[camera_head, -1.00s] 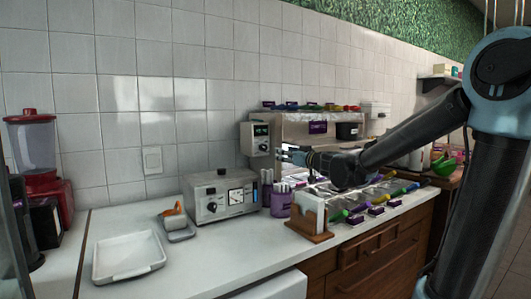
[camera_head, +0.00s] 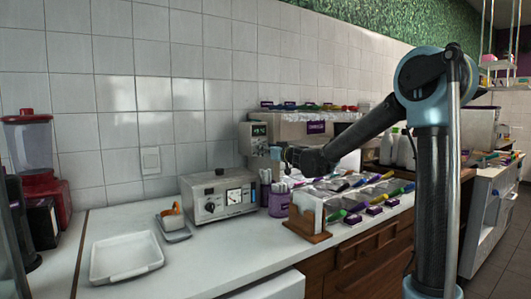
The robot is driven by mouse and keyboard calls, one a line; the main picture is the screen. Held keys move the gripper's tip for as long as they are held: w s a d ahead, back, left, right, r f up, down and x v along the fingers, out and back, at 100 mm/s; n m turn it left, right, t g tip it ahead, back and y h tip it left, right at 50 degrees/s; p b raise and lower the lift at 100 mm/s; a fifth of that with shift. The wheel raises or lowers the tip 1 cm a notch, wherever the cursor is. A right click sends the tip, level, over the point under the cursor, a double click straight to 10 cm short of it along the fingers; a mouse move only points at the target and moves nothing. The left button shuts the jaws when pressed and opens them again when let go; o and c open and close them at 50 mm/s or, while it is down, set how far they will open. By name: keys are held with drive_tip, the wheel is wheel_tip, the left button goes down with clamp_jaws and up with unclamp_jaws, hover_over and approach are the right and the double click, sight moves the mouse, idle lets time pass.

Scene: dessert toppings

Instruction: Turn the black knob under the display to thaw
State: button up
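A grey control box (camera_head: 245,140) with a small lit display (camera_head: 259,129) is fixed at the left end of the steel topping unit. The black knob under this display is small and hard to make out beside my gripper. My gripper (camera_head: 277,156) is just to the right of the box's lower part, with the arm reaching in from the right. Its fingers are small and seen nearly edge-on, so their opening and any contact with the knob cannot be told.
Left of the box, a metal appliance (camera_head: 194,197) with its own black dial stands on the white counter. A purple cup of sticks (camera_head: 278,206) and a wooden napkin holder (camera_head: 307,235) stand below my gripper. Several topping trays with coloured handles lie to the right.

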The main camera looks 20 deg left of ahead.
drive_tip(key=shift+x, duration=0.9)
drive_tip(key=c, duration=1.1)
drive_tip(key=shift+o, duration=0.2)
drive_tip(key=shift+d, duration=0.15)
